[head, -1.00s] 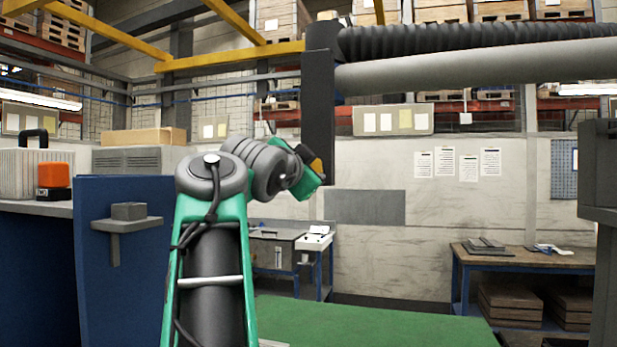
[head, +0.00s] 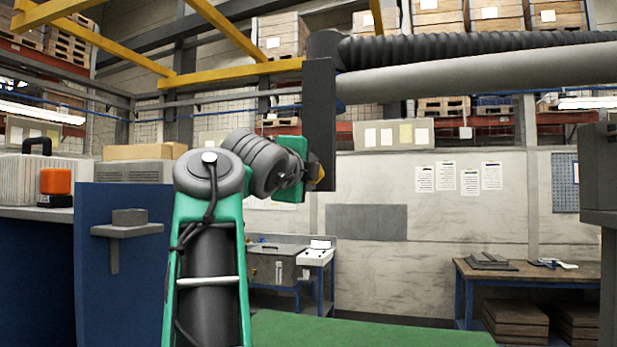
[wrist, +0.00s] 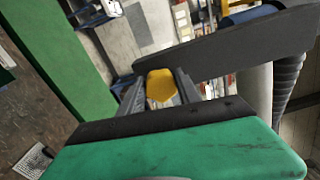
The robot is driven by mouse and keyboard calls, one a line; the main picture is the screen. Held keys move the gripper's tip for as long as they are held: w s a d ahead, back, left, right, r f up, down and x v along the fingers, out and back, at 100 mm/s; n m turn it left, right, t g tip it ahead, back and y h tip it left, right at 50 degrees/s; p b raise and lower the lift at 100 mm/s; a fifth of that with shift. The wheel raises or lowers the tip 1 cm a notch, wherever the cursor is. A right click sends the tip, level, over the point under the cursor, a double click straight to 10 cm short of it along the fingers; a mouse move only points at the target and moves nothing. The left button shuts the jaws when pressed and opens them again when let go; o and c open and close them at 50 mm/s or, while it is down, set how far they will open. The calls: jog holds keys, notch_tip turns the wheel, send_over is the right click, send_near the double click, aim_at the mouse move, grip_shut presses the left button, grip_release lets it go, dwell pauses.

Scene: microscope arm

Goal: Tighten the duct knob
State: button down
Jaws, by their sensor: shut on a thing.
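The duct knob (wrist: 161,86) is yellow and sits between the two grey fingers of my gripper (wrist: 160,92) in the wrist view. My gripper is shut on it. The dark bracket (wrist: 230,50) also crosses the wrist view just beyond the knob.
A ribbed black hose (head: 470,45) and a grey pipe (head: 470,78) run right from the bracket. A blue panel (head: 125,275) stands at left beside a counter. A wooden bench (head: 530,270) stands at the back right. Green floor (head: 370,330) lies open ahead.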

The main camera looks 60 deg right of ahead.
jog(key=shift+m, duration=0.9)
jog(key=c, duration=0.8)
grip_release()
jog(key=shift+c, duration=0.2)
jog(key=shift+a, duration=0.1)
jog(key=s+a+b, duration=0.1)
jog(key=a, duration=0.6)
jog(key=shift+s+a, duration=0.15)
jog(key=shift+a, duration=0.15)
